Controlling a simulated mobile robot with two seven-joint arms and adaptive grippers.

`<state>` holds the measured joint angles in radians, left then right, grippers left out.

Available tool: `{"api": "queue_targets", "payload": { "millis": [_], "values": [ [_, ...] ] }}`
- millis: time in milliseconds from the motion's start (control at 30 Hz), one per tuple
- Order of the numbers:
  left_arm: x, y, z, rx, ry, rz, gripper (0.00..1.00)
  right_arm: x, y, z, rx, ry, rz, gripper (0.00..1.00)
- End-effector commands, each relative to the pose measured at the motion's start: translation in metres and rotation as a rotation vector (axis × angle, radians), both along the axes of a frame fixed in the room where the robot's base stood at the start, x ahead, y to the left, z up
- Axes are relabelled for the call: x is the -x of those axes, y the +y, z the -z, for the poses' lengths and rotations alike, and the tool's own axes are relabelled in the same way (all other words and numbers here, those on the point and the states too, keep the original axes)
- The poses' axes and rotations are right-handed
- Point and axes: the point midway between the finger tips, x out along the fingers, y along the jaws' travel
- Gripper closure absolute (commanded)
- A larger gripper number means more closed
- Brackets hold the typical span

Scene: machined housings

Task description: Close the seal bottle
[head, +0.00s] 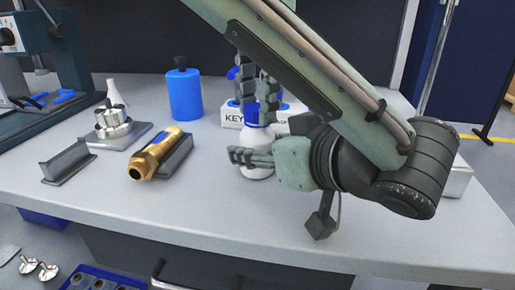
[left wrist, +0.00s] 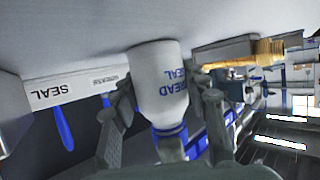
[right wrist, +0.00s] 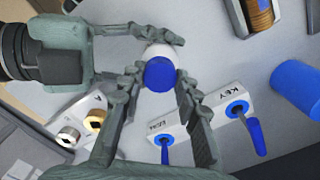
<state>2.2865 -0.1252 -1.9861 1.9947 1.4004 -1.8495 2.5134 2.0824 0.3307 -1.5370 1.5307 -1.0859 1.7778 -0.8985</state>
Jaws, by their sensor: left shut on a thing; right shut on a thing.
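The white seal bottle (head: 258,138) stands upright on the bench, with a blue cap (right wrist: 160,75) at its top. In the left wrist view the bottle (left wrist: 157,85) appears inverted, with blue lettering partly readable on its side. My left gripper (head: 248,157) is the lower one and is shut around the bottle's white body. My right gripper (head: 257,100) is above it, fingers pointing down, shut on the blue cap. In the right wrist view the cap lies between my right fingertips. My arm hides part of the bottle in the head view. The thread is not visible.
A white block marked KEY (head: 232,115) with blue-handled tools stands just behind the bottle. A blue canister (head: 185,94) is further back. A brass fitting (head: 158,152) lies on a grey cradle to the left, beside a metal housing (head: 112,121). The bench front is clear.

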Motion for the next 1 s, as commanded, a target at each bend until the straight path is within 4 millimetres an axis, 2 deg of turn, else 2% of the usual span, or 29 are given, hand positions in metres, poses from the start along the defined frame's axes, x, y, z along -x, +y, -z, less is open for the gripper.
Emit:
{"api": "queue_targets", "payload": {
  "millis": [167,500,633,700,833,867,1000],
  "values": [
    [0.0001,0.0000,0.0002,0.000,0.000,0.000,1.00,-0.0002,0.0001,0.0002,0.000,0.000,0.148,1.00],
    [0.0001,0.0000,0.0002,0.000,0.000,0.000,1.00,-0.0002,-0.0002,0.0006,0.000,0.001,0.988,1.00],
    [0.0001,0.0000,0.0002,0.000,0.000,0.000,1.00,-0.0002,-0.0002,0.0007,-0.001,0.000,1.271,1.00],
    [0.0001,0.0000,0.0002,0.000,0.000,0.000,1.00,-0.0002,-0.0002,0.0008,0.000,0.000,1.358,1.00],
    [0.0001,0.0000,0.0002,0.000,0.000,0.000,1.00,-0.0002,-0.0002,0.0008,0.000,0.000,1.348,1.00],
    [0.0001,0.0000,0.0002,0.000,0.000,0.000,1.00,-0.0002,-0.0002,0.0007,0.000,0.000,1.347,0.66],
    [0.0001,0.0000,0.0002,0.000,0.000,0.000,1.00,-0.0002,-0.0002,0.0007,0.000,0.000,1.346,0.49]
  ]
}}
